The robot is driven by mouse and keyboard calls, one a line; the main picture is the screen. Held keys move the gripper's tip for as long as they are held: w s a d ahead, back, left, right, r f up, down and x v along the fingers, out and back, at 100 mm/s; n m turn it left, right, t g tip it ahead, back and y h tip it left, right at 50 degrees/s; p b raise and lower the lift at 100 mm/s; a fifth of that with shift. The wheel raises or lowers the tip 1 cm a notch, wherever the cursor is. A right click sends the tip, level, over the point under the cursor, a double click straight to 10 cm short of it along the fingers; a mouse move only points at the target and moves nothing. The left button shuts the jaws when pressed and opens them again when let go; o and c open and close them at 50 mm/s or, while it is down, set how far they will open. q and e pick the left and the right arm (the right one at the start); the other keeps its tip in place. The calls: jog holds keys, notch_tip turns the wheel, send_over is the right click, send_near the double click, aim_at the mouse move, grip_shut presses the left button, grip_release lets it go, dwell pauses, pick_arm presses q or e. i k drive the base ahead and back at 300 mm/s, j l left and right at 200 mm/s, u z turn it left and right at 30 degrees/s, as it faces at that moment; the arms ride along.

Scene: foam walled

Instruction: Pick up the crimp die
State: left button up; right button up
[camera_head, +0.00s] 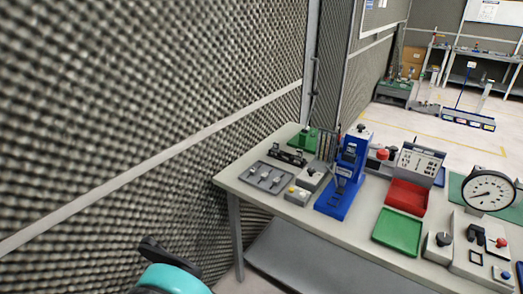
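I cannot single out the crimp die with certainty; the small parts on the workbench (340,222) are too small to tell. A blue press (345,178) stands upright on the bench. To its left are a dark grey plate with several light pegs (265,177), a black fixture (287,155) and small grey blocks with knobs (311,175). My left arm's teal and black end (170,268) shows at the bottom, left of the bench and apart from it. Its fingers are not clear enough to tell open from shut. My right gripper is out of view.
A red bin (407,197), a green tray (398,231) and a round dial gauge (488,191) occupy the bench's right part. A foam wall (130,95) runs along the left. Open floor (440,125) lies behind the bench. A shelf (345,268) sits under it.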

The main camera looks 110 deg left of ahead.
aim_at(351, 148)
jog(key=u, duration=3.25)
